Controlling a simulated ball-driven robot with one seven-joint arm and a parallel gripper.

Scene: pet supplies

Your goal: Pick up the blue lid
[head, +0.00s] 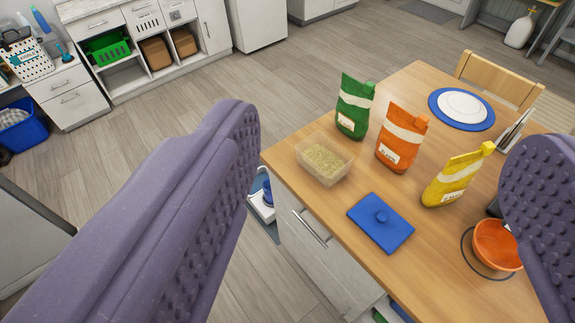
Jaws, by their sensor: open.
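Green (355,106), orange (402,137) and yellow (458,175) bags stand behind the lid. An orange bowl (497,243) in a dark ring is to the right, partly hidden by my right finger. A blue-rimmed plate (461,108) lies farther back. The table around the lid's near side is clear.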

